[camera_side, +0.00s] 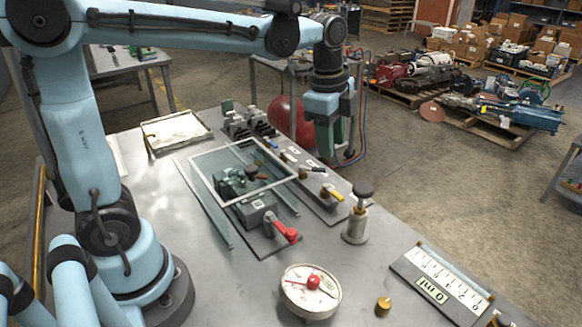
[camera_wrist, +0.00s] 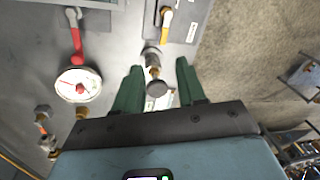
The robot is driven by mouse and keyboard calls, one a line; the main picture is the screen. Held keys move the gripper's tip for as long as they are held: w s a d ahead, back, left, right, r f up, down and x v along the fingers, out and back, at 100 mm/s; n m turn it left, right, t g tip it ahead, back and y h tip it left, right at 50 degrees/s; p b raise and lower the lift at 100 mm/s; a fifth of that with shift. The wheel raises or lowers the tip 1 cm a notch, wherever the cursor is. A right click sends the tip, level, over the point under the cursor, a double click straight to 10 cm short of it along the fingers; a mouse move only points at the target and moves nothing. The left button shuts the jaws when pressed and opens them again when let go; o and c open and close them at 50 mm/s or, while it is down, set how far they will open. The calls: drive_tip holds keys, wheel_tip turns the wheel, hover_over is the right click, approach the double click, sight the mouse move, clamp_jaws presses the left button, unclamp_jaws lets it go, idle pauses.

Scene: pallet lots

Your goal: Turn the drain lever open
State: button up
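No label I can read marks the drain lever. A red-handled lever (camera_side: 282,229) sits on a grey block on the bench; it also shows in the wrist view (camera_wrist: 77,38). A yellow lever (camera_side: 332,192) is at the near end of a grey plate with several small levers; it also shows in the wrist view (camera_wrist: 166,16). My gripper (camera_side: 336,150) hangs above the bench's right side, beyond the yellow lever in the side view. In the wrist view its green fingers (camera_wrist: 159,65) are apart with nothing held between them.
A black-knobbed post (camera_side: 357,215) stands near the yellow lever. A round gauge (camera_side: 311,290), a small brass piece (camera_side: 383,306) and a scale plate (camera_side: 440,287) lie nearer the front. A glass-topped frame (camera_side: 230,168) stands behind the red lever. Bare bench lies around the post.

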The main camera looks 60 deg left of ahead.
sight(338, 195)
drive_tip(key=w+f+m, duration=0.1)
drive_tip(key=f, duration=0.3)
drive_tip(key=w+f+m+g, duration=0.1)
drive_tip(key=f, duration=0.3)
drive_tip(key=w+f+m, duration=0.1)
drive_tip(key=f+m, duration=0.1)
drive_tip(key=f, duration=0.3)
drive_tip(key=shift+d+g, duration=0.15)
drive_tip(key=shift+g, duration=0.15)
clamp_jaws()
